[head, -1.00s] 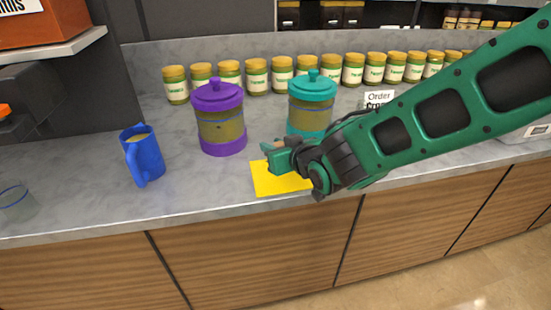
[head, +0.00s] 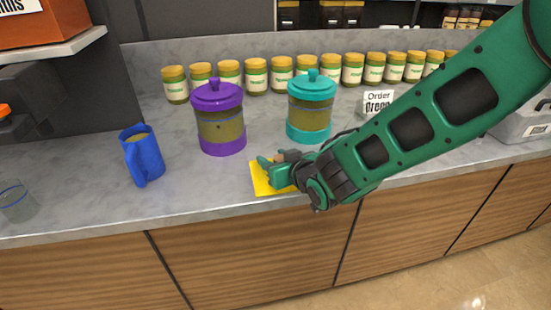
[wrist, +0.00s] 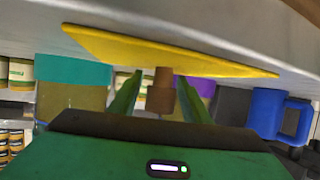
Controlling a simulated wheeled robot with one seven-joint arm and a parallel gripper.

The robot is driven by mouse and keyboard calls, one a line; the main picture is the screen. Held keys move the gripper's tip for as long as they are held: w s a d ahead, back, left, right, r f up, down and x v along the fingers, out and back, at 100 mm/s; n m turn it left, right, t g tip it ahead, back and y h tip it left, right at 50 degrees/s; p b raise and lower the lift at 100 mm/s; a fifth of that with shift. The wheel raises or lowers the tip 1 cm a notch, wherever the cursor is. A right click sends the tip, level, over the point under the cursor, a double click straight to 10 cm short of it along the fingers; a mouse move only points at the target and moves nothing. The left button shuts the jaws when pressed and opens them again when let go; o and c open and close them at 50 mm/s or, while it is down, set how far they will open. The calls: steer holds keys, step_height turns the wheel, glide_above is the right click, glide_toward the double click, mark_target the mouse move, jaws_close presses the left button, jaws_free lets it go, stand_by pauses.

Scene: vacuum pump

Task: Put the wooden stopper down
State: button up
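The brown wooden stopper (wrist: 161,98) stands between my gripper's two green fingers in the wrist view, which is upside down. Its narrow end meets the yellow mat (wrist: 120,45). A thin gap shows on each side of it, so my gripper (wrist: 160,88) looks open around it. In the head view my gripper (head: 278,168) is low over the yellow mat (head: 262,188) on the counter, with the stopper (head: 281,157) partly hidden by the fingers.
A purple-lidded jar (head: 220,120) and a teal-lidded jar (head: 310,108) stand behind the mat. A blue mug (head: 143,156) and a glass (head: 16,203) are to the left. Jars line the back wall. An order sign (head: 378,103) stands behind my arm. The counter's front edge is close.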

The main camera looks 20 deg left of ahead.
steer(key=shift+r, duration=0.1)
steer(key=shift+s+d+r, duration=0.15)
steer(key=shift+s, duration=0.05)
steer(key=v, duration=1.1)
steer(key=shift+s+d, duration=0.15)
